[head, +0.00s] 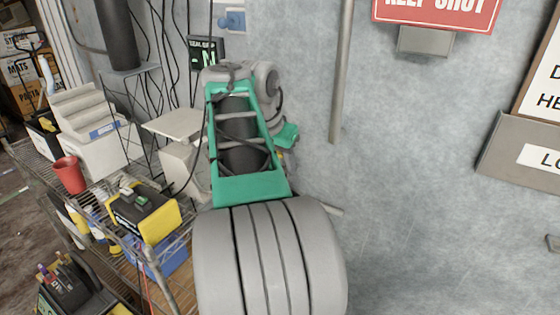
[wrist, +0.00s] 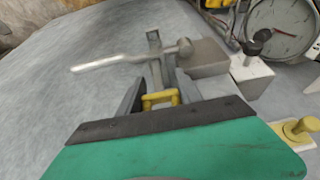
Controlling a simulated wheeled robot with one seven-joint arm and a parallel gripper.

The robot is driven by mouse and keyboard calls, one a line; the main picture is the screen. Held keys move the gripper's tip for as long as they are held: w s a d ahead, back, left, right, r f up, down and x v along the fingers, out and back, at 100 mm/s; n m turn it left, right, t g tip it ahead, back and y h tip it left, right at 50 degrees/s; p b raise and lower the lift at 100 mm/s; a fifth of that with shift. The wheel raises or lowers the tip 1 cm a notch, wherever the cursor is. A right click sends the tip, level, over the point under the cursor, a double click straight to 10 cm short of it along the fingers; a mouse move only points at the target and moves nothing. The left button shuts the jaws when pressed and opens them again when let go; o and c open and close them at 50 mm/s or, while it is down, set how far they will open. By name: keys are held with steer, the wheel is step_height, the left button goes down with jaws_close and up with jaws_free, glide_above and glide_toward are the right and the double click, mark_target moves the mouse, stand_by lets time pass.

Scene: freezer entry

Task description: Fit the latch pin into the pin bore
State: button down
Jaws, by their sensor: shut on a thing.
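In the wrist view my gripper (wrist: 160,97) is shut on a small yellow bracket-shaped piece (wrist: 161,100), which sits between its grey fingers. A narrow grey upright bar (wrist: 156,62) shows just beyond the yellow piece. Whether the two together are the latch pin I cannot tell. No pin bore opening can be made out. In the head view my own arm hides the fingers and what they hold.
A round gauge (wrist: 280,24), a black knob (wrist: 260,36) and a yellow peg (wrist: 299,130) lie to the right in the wrist view. In the head view a wire shelf with a red cup (head: 69,174) stands left; a vertical pipe (head: 341,75) runs down the wall.

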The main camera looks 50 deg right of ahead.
steer(key=shift+f+b, duration=2.65)
steer(key=shift+f, duration=0.35)
steer(key=c, duration=1.2)
jaws_free()
steer(key=o, duration=0.5)
steer(key=shift+a+f, duration=0.1)
steer(key=shift+f, duration=0.1)
steer(key=p+v, duration=0.3)
steer(key=v, duration=0.5)
steer(key=shift+w+r, duration=0.1)
steer(key=shift+r, duration=0.15)
